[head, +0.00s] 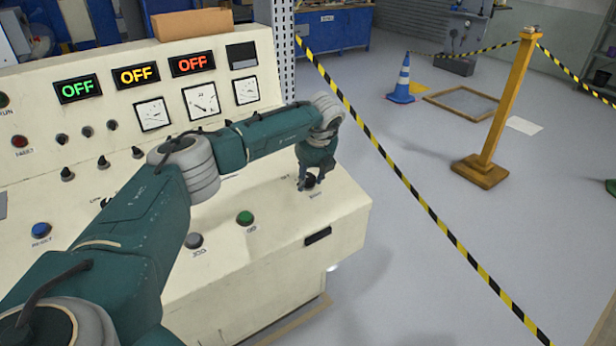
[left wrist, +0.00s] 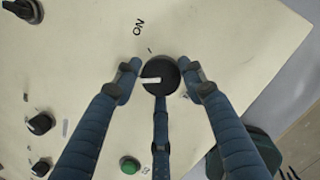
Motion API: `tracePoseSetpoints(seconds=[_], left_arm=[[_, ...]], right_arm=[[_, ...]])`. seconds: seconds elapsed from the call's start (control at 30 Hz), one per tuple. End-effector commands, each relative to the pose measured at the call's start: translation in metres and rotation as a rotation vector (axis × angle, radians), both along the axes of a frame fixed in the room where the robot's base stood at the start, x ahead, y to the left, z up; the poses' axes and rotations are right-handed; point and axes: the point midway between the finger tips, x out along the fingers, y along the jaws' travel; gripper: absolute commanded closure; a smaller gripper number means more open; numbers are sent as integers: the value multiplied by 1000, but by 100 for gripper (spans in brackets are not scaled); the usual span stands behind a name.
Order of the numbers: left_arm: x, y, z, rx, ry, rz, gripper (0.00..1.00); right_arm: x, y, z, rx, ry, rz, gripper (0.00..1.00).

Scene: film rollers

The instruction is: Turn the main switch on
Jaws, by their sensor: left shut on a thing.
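The main switch is a round black knob (left wrist: 161,72) with a white pointer mark, on the sloped cream panel. In the left wrist view the mark points left, and an "ON" label (left wrist: 139,27) is printed above and left of the knob. My left gripper (left wrist: 162,82) is shut on the knob, with its blue fingers around it. In the head view my left gripper (head: 305,184) reaches down to the right end of the panel and partly hides the knob (head: 310,180).
The cream console (head: 350,205) carries three displays reading OFF (head: 136,75), dials, small knobs, and blue, grey and green (head: 245,218) buttons. A black slot (head: 318,236) lies near the switch.

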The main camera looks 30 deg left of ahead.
Motion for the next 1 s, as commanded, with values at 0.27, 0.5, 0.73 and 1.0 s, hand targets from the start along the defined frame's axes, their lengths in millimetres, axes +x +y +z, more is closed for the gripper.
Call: tracePoseSetpoints(seconds=[0.27, 0.5, 0.73, 1.0], left_arm=[[4, 1, 5, 19, 28, -205, 85], [4, 1, 6, 40, 76, -426, 85], [4, 1, 7, 60, 121, -638, 85], [5, 0, 7, 80, 170, -867, 85]], right_arm=[[0, 0, -1, 0, 0, 0, 60], [0, 0, 0, 0, 0, 0, 60], [0, 0, 3, 0, 0, 0, 60], [0, 0, 6, 0, 0, 0, 60]])
